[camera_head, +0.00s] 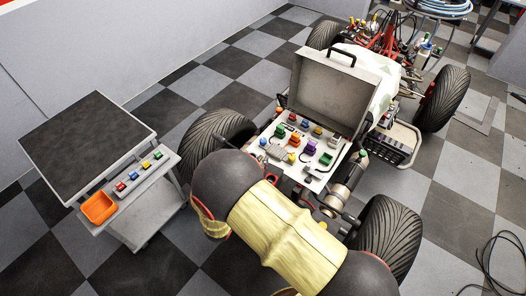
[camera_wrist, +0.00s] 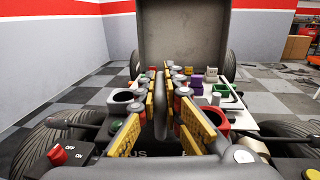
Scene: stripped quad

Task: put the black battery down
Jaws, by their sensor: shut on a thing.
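The black battery (camera_wrist: 160,122) shows in the wrist view as an upright dark handle between my fingers, over a dark body with partly hidden white lettering. My gripper (camera_wrist: 166,88) has yellow and grey fingers, one on each side of the handle, and is shut on it. Most of the battery's body lies hidden below the fingers, and I cannot tell whether its base touches anything. In the head view, my arm hides the gripper and I cannot make out the held battery.
An open grey case lid (camera_head: 331,85) stands behind a white panel (camera_head: 315,185) crowded with small coloured parts. A red switch (camera_wrist: 57,155) is at the lower left. Large tyres (camera_head: 392,233) flank the quad. A trolley (camera_head: 85,140) with a clear dark top and an orange bin (camera_head: 98,207) stands left.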

